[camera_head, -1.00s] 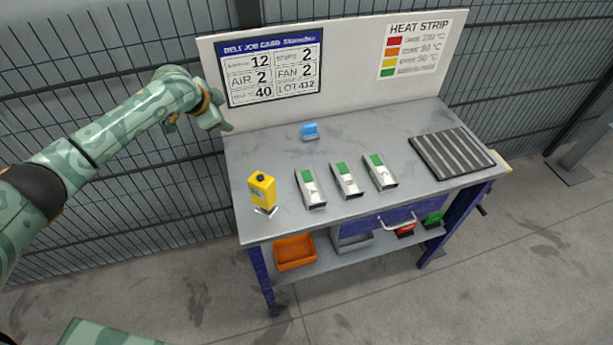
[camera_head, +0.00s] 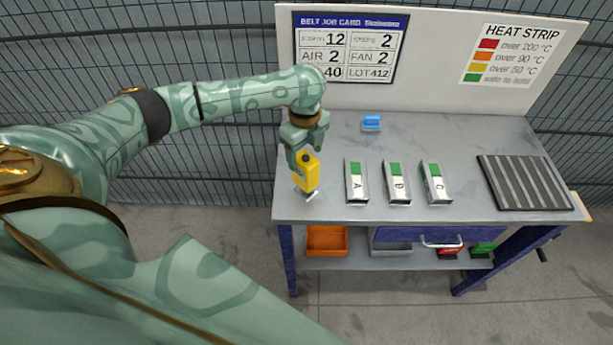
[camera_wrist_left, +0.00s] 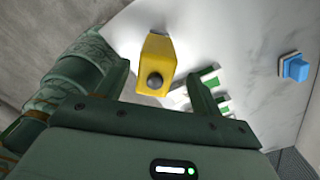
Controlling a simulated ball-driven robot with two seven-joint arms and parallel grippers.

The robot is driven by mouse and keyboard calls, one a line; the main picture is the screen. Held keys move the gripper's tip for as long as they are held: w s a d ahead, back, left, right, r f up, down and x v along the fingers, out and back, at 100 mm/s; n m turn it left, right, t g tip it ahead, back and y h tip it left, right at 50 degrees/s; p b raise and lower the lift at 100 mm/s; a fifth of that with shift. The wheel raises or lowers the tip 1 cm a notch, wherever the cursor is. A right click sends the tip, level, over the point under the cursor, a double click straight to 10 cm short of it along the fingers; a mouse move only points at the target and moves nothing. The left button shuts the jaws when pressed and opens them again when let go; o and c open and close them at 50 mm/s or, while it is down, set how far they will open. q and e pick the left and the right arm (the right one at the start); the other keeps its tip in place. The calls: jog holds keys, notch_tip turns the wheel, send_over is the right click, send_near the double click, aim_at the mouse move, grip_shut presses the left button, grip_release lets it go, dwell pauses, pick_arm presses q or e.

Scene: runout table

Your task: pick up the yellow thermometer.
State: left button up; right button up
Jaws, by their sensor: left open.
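The yellow thermometer (camera_head: 308,173) stands upright on a small base at the near left of the grey table. It has a dark round knob on top. My left gripper (camera_head: 306,152) is above and just behind it in the head view, pointing down. In the left wrist view the thermometer (camera_wrist_left: 156,62) shows between and ahead of the two fingers of my left gripper (camera_wrist_left: 163,82), which are apart, with the knob facing the camera. I cannot tell whether a finger touches it. My right gripper does not show.
Three white-and-green blocks, A (camera_head: 356,182), B (camera_head: 396,183) and C (camera_head: 435,183), stand to the right of the thermometer. A blue object (camera_head: 372,122) sits behind them, and a dark ribbed mat (camera_head: 525,183) lies at the right. An upright board (camera_head: 440,60) closes the back.

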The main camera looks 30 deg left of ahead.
aim_at(306, 176)
pick_arm(q)
jog(key=f, duration=0.2)
jog(key=f+b, duration=0.2)
jog(key=f, duration=0.1)
jog(key=shift+s+d+f, duration=0.25)
jog(key=shift+s+f, duration=0.05)
jog(key=shift+r, duration=0.1)
jog(key=c, duration=1)
jog(key=shift+c, duration=0.8)
jog(key=shift+r, duration=0.1)
